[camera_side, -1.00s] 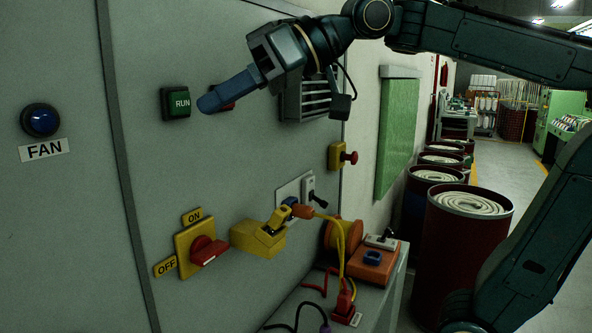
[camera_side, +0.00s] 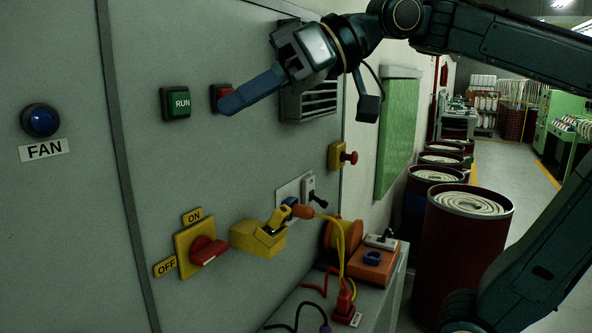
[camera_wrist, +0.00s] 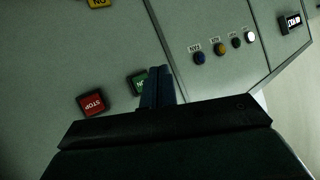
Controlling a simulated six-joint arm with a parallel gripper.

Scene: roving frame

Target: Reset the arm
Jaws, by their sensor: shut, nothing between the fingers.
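My gripper (camera_side: 228,104) is shut and empty, its blue fingers pressed together and pointing left towards the grey panel (camera_side: 150,230). In the side view the fingertips overlap the lower part of a red button (camera_side: 221,92); I cannot tell whether they touch it. The green RUN button (camera_side: 178,103) is to the left of the fingertips. In the wrist view the shut fingers (camera_wrist: 157,72) lie beside the green button (camera_wrist: 137,84), and the red STOP button (camera_wrist: 92,104) is further left.
A red rotary switch (camera_side: 207,251), a yellow lockout block (camera_side: 258,241) and a red knob on a yellow box (camera_side: 343,157) stick out of the panel. A vent (camera_side: 312,101) is behind my wrist. A bench (camera_side: 376,290) with an orange box (camera_side: 372,264) stands below. Drums stand at right.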

